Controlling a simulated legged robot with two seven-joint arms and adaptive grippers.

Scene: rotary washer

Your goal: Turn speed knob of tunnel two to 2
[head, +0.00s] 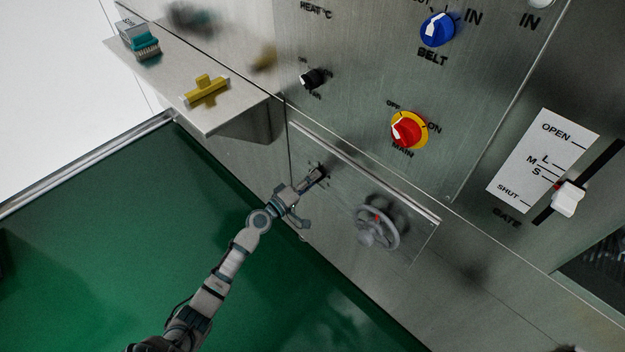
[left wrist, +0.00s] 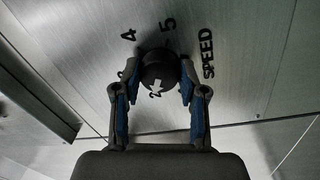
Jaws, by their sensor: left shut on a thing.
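A dark round speed knob (left wrist: 159,68) with a white pointer mark is on the metal panel in the left wrist view. The printed 4, 5 and the word SPEED show around it. The white mark is on the knob's near side, where a small partly hidden figure that looks like a 2 shows. My left gripper (left wrist: 157,92) is shut on the knob, one blue-padded finger on each side. In the head view my left gripper (head: 308,186) is at the lower panel, and the knob there is mostly hidden. Which tunnel the knob belongs to is not readable.
A grey handwheel (head: 377,222) is just right of my left gripper. A ledge (head: 225,113) juts out at upper left. A gate slider (head: 568,198) is at right.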

